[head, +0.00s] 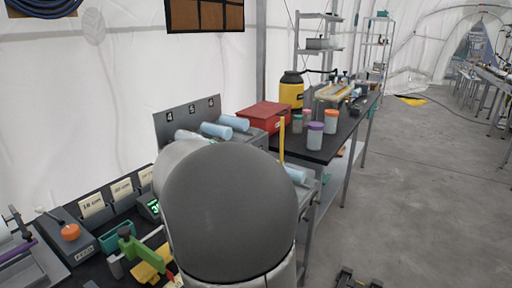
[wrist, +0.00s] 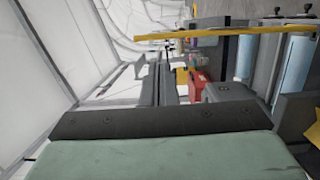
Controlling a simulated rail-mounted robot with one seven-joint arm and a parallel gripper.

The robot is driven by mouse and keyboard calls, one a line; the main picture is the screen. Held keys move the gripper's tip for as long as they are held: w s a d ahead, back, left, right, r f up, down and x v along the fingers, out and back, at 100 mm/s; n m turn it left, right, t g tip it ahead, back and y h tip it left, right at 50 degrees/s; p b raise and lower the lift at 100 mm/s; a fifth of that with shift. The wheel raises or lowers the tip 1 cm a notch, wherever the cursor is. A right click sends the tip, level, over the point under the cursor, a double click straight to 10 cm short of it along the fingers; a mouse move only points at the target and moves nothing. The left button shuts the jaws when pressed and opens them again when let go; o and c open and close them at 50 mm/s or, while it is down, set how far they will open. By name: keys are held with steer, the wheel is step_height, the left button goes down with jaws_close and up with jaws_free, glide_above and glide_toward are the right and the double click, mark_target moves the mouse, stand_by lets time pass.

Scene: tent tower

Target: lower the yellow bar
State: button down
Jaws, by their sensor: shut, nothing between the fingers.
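The yellow bar (head: 282,139) stands upright in the head view, just right of my arm's rounded dark link, beside the rack with pale blue rolls. Its lower end is hard to make out. In the wrist view the yellow bar (wrist: 225,32) runs sideways across the upper right, because that view is turned. My gripper (wrist: 165,122) shows in the wrist view as a broad dark edge with a grey-green pad, close to the camera. It is shut and empty, apart from the bar. In the head view my arm hides the gripper.
Pale blue rolls (head: 217,130) lie on the rack below a numbered grey panel (head: 187,119). A red box (head: 264,116) and a purple-lidded jar (head: 315,136) stand on the dark table behind. A bench with small tools lies at lower left. The floor (head: 425,200) at right is mostly clear.

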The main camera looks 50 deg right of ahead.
steer(key=d+p, duration=0.2)
steer(key=d, duration=1)
steer(key=shift+s, duration=0.2)
steer(key=shift+r, duration=0.15)
